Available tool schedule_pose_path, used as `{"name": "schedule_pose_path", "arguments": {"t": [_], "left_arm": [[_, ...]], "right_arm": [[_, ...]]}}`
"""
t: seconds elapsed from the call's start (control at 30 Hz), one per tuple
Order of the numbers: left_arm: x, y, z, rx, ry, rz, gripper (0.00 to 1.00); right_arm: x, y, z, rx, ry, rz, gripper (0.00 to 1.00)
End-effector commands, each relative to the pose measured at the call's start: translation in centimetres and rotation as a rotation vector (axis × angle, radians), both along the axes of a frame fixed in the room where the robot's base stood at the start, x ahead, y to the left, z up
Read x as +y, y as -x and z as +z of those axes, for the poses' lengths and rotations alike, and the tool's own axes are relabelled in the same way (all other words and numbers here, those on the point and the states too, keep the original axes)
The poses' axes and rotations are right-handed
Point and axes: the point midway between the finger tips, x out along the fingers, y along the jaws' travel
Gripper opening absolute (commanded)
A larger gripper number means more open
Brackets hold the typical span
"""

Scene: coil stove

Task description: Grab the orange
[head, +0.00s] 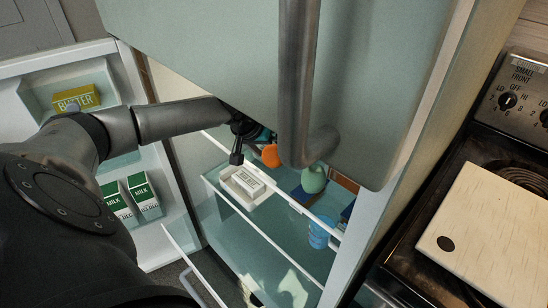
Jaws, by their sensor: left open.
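The orange (271,156) is a small round orange thing inside the open fridge, partly hidden behind the upper door's metal handle and lower edge. My left gripper (240,150) reaches into the fridge from the left and is open. One dark finger shows just left of the orange; the rest is hidden under the upper door. I cannot tell whether the gripper touches the orange. My right gripper is not in view.
The upper door (220,45) and its metal handle (297,90) overhang the opening. A white carton (247,182), a green container (313,178) and a blue cup (319,232) are inside. Milk cartons (144,194) and butter (76,97) fill the left door. A stove (470,155) with a board (495,235) is right.

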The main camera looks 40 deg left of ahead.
Motion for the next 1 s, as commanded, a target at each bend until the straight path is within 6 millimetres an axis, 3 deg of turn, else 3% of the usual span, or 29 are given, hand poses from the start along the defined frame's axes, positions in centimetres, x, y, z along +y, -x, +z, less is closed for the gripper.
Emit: {"name": "schedule_pose_path", "arguments": {"t": [0.23,0.9,1.0], "left_arm": [[0.03,-0.08,0.03,-0.002,-0.001,0.0,0.98],[0.04,-0.05,0.01,-0.002,-0.001,0.001,0.22],[0.05,-0.09,0.06,-0.003,-0.002,0.0,0.15]], "right_arm": [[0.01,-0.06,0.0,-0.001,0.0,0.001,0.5],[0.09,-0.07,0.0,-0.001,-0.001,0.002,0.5],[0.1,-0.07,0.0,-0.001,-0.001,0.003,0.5]]}}
